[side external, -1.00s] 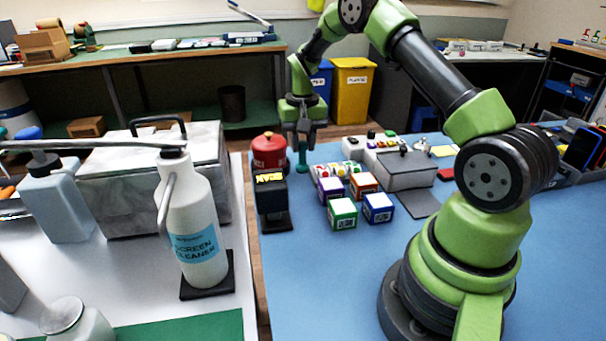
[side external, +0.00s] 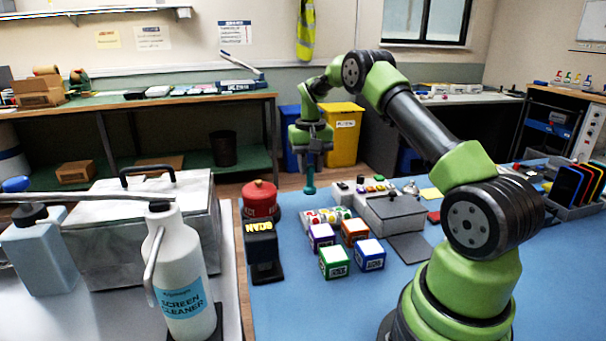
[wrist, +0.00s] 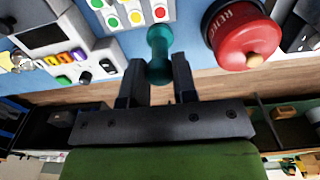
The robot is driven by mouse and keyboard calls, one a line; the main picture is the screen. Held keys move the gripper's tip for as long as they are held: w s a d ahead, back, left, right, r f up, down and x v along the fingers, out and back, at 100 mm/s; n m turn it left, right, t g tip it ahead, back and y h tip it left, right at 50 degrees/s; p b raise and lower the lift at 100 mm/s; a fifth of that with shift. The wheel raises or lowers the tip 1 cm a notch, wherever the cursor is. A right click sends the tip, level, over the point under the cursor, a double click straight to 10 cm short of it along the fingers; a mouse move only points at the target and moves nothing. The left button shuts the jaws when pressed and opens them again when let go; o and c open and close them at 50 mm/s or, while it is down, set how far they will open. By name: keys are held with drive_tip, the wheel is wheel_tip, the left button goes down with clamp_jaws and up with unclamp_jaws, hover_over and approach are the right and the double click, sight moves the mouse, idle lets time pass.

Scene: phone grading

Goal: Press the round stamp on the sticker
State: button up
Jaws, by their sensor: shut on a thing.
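My gripper (side external: 311,170) is shut on a teal stamp (side external: 309,188), which hangs down from the fingertips above the far side of the blue table. I cannot tell which surface is the sticker.
A red round container (side external: 260,201) stands left of the stamp, close to it in the wrist view (wrist: 243,38). A black scanner (side external: 262,250) stands in front of it. Several coloured boxes (side external: 335,262) and a grey machine (side external: 397,213) are to the right.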

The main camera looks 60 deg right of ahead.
sight(310, 185)
drive_tip(key=shift+f, duration=2.7)
drive_tip(key=shift+f, duration=0.55)
drive_tip(key=shift+r, duration=0.1)
drive_tip(key=shift+r, duration=3.45)
